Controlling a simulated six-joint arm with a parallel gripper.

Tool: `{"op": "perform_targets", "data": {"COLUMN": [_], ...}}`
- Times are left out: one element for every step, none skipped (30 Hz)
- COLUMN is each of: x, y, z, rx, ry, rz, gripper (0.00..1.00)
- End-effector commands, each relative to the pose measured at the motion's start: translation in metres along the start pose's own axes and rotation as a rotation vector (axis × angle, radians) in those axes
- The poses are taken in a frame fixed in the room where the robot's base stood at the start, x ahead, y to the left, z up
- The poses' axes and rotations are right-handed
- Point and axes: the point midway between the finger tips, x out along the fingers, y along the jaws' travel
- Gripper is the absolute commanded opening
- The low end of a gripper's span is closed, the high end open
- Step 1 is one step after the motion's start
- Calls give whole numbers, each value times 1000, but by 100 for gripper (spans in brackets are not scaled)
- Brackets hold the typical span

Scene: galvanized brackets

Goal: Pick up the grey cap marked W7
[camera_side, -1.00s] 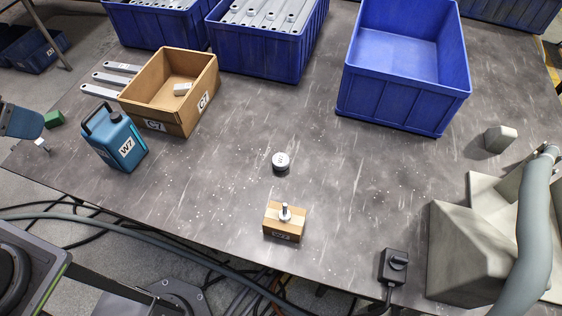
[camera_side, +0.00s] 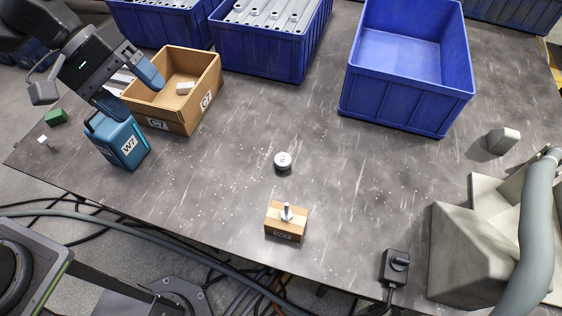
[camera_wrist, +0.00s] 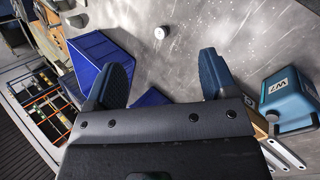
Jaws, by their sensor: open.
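The grey cap (camera_side: 283,161), small and round with a pale top, stands on the dark table near the middle in the side view. It also shows at the top centre of the wrist view (camera_wrist: 160,32). Its marking is too small to read. My gripper (camera_side: 131,88) is at the upper left in the side view, by the cardboard box and the blue jug, well away from the cap. In the wrist view its two blue fingers (camera_wrist: 163,62) are wide apart with nothing between them.
The blue jug marked W7 (camera_side: 128,146) and the cardboard box marked C7 (camera_side: 181,115) stand close to my gripper. A wooden block with a metal peg (camera_side: 286,230) is nearer the front edge. Blue bins (camera_side: 395,112) line the back. The table around the cap is clear.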

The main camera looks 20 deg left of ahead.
Motion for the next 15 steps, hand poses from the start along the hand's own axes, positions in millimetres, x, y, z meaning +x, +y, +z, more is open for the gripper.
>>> {"op": "perform_targets", "data": {"x": [17,25,37,46,55,68,77,88,101,112,123,138,150,162,178], "y": [6,11,16,19,22,24,26,27,28,28,27,25,22,19,14], "z": [-12,-18,-27,-34,-41,-51,-58,-65,-75,-83,-90,-100,-108,-115,-125], "rx": [-78,-123,-184,-231,-279,-343,-392,-440,-506,-558,-608,-676,-727,-779,-849], "ry": [-58,-86,-122,-149,-175,-207,-230,-252,-279,-299,-317,-339,-354,-367,-384], "rz": [29,51,78,99,118,143,163,180,204,221,238,260,275,291,311], "gripper": [79,79,79,79,79,79,79,79,79,79,79,79,79,79,79]}}
